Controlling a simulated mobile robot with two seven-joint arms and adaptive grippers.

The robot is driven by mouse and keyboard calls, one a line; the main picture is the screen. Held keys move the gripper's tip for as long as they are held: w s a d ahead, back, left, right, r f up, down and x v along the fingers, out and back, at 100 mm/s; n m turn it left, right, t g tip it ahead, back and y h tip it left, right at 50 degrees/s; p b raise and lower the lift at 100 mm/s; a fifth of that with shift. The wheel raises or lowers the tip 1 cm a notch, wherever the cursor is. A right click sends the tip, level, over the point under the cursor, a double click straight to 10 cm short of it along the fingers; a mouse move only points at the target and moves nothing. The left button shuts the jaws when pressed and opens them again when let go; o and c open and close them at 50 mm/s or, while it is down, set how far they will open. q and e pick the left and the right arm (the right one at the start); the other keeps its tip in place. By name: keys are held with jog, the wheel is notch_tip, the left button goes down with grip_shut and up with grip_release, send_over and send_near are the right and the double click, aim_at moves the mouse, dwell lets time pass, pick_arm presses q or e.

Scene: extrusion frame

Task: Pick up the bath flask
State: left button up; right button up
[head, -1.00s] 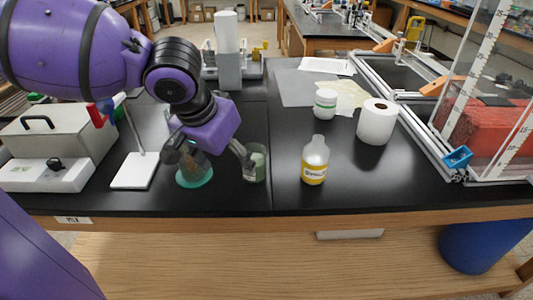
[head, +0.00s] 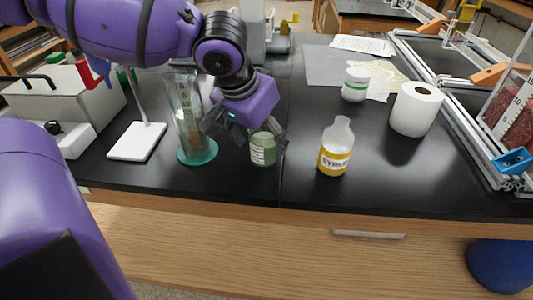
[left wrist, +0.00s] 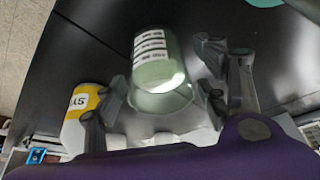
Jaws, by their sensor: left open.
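A pale green flask (head: 263,151) with a white printed label, which I take to be the bath flask, stands upright on the black bench. My left gripper (head: 246,136) is open, above and around it, with a finger to either side. In the left wrist view the flask (left wrist: 160,75) lies between the spread fingers of the left gripper (left wrist: 165,82). I cannot tell whether a finger touches it. The gripper hides its top in the head view. My right gripper is not in view.
A tall clear cylinder (head: 187,110) on a teal base stands close left of the flask. A yellow-labelled syrup bottle (head: 336,146) stands to the right. Behind are a white jar (head: 355,84) and a paper roll (head: 416,109). A white stand base (head: 137,141) is further left.

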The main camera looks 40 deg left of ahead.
pick_arm(q)
jog(key=shift+w+f, duration=0.1)
jog(key=shift+f, duration=0.25)
jog(key=shift+r, duration=0.1)
jog(key=c, duration=1.3)
jog(key=shift+w+r, duration=0.1)
jog(key=shift+r, duration=0.1)
